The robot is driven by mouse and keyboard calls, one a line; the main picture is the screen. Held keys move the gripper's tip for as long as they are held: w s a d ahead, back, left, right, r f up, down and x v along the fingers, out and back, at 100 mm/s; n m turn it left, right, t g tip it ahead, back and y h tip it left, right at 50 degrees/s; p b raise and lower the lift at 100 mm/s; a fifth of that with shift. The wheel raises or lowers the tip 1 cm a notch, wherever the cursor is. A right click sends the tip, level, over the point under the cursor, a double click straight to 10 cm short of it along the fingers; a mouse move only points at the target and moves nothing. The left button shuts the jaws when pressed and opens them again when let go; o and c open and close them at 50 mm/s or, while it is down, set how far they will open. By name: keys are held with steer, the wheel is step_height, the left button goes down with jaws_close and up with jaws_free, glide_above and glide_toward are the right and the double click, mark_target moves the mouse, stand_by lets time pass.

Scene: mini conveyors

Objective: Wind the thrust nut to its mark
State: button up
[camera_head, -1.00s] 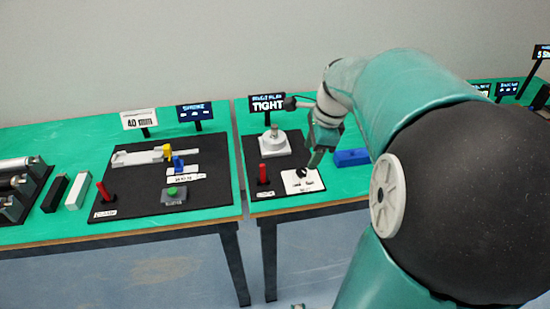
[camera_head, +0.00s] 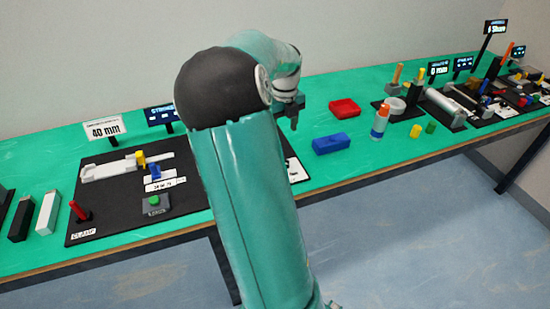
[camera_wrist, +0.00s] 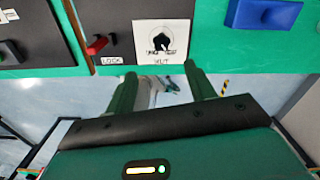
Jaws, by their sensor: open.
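I cannot make out for certain which part is the thrust nut. My gripper (camera_head: 294,118) is open and empty, with its two green fingers apart in the wrist view (camera_wrist: 163,82). In that view a black selector knob (camera_wrist: 161,41) on a white plate (camera_wrist: 145,27) lies just beyond the fingertips, not gripped. A red lever (camera_wrist: 97,45) labelled LOCK stands left of it. In the head view my arm hides most of this station. A grey machine with a rod (camera_head: 445,105) stands farther right, under a sign (camera_head: 438,70) reading a value in mm.
A blue block (camera_head: 330,143) and a red tray (camera_head: 344,107) lie right of my gripper. A left board (camera_head: 110,221) carries a yellow slider, a green button and a red lever. An orange-and-blue bottle (camera_head: 380,121) stands upright.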

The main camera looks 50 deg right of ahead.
steer(key=f, duration=1.3)
steer(key=shift+s+d, duration=0.1)
steer(key=shift+s, duration=0.15)
steer(key=c, duration=1)
